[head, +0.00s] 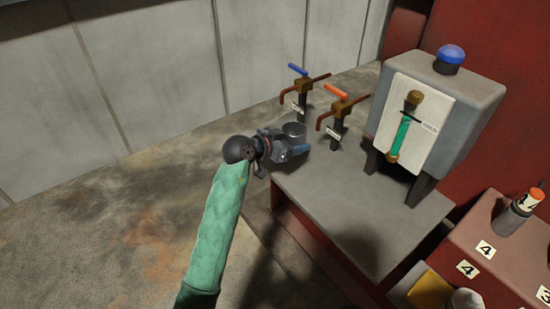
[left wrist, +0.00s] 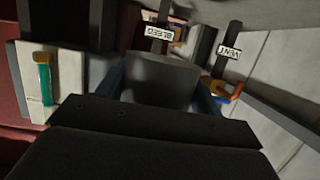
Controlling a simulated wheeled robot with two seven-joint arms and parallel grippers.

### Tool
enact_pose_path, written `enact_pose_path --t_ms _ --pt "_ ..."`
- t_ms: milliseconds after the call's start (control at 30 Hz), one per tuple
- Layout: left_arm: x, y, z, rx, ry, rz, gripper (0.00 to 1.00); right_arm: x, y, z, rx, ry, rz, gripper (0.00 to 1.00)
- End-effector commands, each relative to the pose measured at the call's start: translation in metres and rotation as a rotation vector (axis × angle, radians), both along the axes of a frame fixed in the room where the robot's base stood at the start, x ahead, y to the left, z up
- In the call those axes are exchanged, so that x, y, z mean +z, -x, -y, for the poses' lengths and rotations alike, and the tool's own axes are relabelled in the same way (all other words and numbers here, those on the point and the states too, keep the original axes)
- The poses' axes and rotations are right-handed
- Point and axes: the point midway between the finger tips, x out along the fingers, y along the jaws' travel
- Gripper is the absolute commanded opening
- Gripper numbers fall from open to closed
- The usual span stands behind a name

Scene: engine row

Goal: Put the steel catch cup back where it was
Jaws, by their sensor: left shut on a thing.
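The steel catch cup (head: 294,131) is a small grey metal cylinder. It looks upright at the left end of the grey bench top, in front of the two valve taps. My left gripper (head: 290,145) is shut on it from the near left side. In the left wrist view the cup (left wrist: 160,82) fills the space between the blue fingers. I cannot tell whether its base touches a surface. My right gripper is not in view.
A blue-handled tap (head: 302,88) and an orange-handled tap (head: 338,112) stand just behind the cup. BLEED (left wrist: 159,32) and VENT (left wrist: 232,54) tags show in the wrist view. A grey tank (head: 445,100) with a sight glass stands right. The bench top (head: 345,205) is clear in front.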

Motion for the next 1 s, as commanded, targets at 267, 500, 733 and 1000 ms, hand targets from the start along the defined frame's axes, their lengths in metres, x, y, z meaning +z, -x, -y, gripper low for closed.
enact_pose_path --t_ms 267,500,733,1000 --pt "-0.015 -0.019 0.000 -0.021 -0.010 -0.005 0.42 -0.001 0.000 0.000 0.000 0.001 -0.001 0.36" --pt "-0.042 -0.055 -0.027 -0.021 -0.009 -0.004 0.42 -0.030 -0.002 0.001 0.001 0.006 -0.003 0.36" --pt "-0.065 -0.084 -0.048 -0.022 -0.008 -0.005 0.42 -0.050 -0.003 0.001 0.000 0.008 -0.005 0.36" --pt "-0.075 -0.094 -0.056 -0.022 -0.006 -0.003 0.42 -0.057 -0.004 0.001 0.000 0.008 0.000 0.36"
